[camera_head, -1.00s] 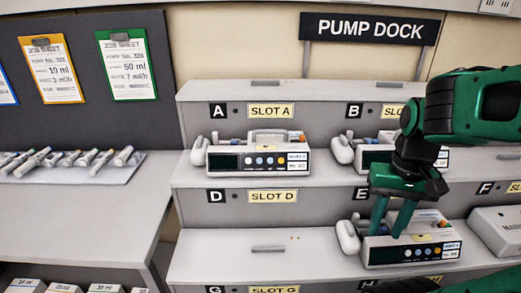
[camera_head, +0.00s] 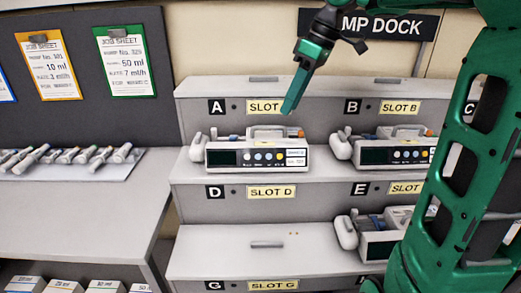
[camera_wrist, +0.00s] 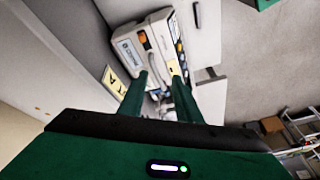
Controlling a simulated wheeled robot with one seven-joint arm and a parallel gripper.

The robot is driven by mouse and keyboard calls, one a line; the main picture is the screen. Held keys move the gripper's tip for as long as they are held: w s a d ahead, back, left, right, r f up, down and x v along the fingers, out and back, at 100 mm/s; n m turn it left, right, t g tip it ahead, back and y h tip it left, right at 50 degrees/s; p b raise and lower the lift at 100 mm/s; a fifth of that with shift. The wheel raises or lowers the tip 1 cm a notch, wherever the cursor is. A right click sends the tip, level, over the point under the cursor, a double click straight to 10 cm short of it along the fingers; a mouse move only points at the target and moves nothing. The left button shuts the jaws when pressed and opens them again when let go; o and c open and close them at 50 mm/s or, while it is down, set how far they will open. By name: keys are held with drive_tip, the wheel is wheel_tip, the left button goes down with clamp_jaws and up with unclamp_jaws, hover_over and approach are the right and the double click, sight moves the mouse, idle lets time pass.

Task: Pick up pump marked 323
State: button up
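A white pump (camera_head: 255,155) with a dark screen and colored buttons stands upright under the SLOT A sign. A second pump (camera_head: 395,151) stands under SLOT B. A third pump (camera_head: 378,238) is under SLOT E, partly hidden by my arm. The number labels are too small to read, so I cannot tell which is 323. My gripper (camera_head: 291,103) points down above the SLOT A pump, clear of it. In the wrist view its two fingers (camera_wrist: 160,78) are apart with nothing held between them, and a pump (camera_wrist: 155,45) shows beyond the fingertips.
The stepped grey dock (camera_head: 215,250) has a bare shelf under SLOT D. Job sheets (camera_head: 125,65) hang on the dark board at left. Several syringes (camera_head: 70,157) lie on the left counter (camera_head: 75,215). The PUMP DOCK sign (camera_head: 395,22) is behind my arm, which covers the right side.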

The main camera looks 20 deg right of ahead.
sight(257, 143)
drive_tip(key=shift+w+a+r+n+g+y, duration=0.1)
drive_tip(key=shift+w+a+r+n, duration=0.3)
drive_tip(key=shift+n, duration=0.55)
drive_tip(key=shift+w+a+r+n+g+y, duration=0.1)
drive_tip(key=shift+w+a+r+n, duration=0.15)
drive_tip(key=shift+w+n, duration=0.45)
drive_tip(key=shift+w+a+r+n+g+y, duration=0.1)
drive_tip(key=shift+w+a+r+n, duration=0.25)
drive_tip(key=shift+n, duration=0.8)
drive_tip(key=shift+x, duration=1.75)
drive_tip(key=x, duration=0.4)
drive_tip(key=shift+s+a+f, duration=0.1)
drive_tip(key=shift+a+f, duration=0.1)
drive_tip(key=shift+a, duration=0.1)
drive_tip(key=shift+f, duration=0.3)
drive_tip(key=shift+f, duration=0.25)
clamp_jaws()
